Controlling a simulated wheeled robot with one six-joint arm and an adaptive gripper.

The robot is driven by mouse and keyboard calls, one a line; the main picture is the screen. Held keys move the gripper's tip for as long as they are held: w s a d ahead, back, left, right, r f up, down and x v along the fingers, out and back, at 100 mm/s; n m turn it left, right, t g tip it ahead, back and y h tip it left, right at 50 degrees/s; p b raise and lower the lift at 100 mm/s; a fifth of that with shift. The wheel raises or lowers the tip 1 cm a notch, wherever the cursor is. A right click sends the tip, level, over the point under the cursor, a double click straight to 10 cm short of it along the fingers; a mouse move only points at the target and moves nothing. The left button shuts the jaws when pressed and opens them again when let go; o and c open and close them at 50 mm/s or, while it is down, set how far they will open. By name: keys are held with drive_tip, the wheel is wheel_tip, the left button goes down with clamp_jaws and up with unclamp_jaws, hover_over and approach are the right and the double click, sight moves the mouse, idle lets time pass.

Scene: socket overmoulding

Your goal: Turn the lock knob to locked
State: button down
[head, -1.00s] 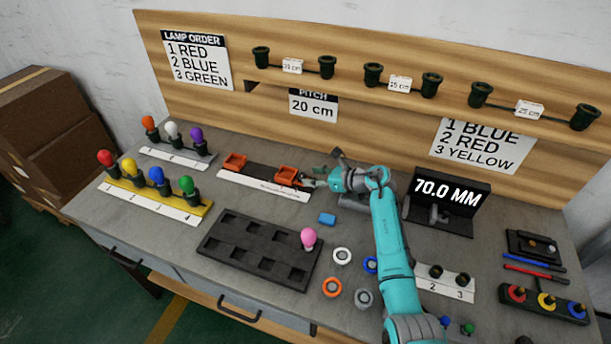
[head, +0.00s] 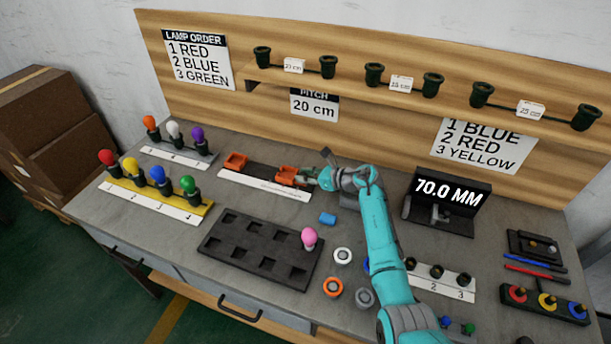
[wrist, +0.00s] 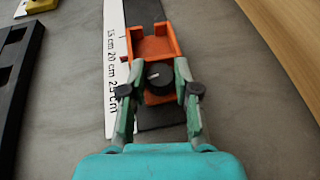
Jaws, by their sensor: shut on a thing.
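The orange right-hand carriage (head: 287,176) sits on the dark rail (head: 262,174) behind the white scale strip. In the wrist view the carriage (wrist: 152,46) is an open-topped orange block, with a round black lock knob (wrist: 160,75) on its near part. The knob's white mark points roughly left in the picture. My gripper (wrist: 157,76) has one finger on each side of the carriage's near part, with the knob between them. In the head view my gripper (head: 310,180) is at the carriage's right end.
A second orange carriage (head: 236,161) sits at the rail's left end. The white scale strip (head: 260,187) runs along the rail's front. The 70.0 MM display (head: 447,192) stands right.

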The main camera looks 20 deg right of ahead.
drive_tip(key=shift+s+a+f+m+t+h, duration=0.1)
drive_tip(key=shift+m+t+h, duration=0.3)
drive_tip(key=shift+m+h, duration=0.4)
drive_tip(key=c, duration=0.9)
unclamp_jaws()
drive_tip(key=shift+o, duration=0.2)
drive_tip(key=v, duration=1.2)
drive_tip(key=shift+s+f, duration=0.1)
drive_tip(key=shift+f, duration=0.1)
drive_tip(key=shift+t, duration=0.3)
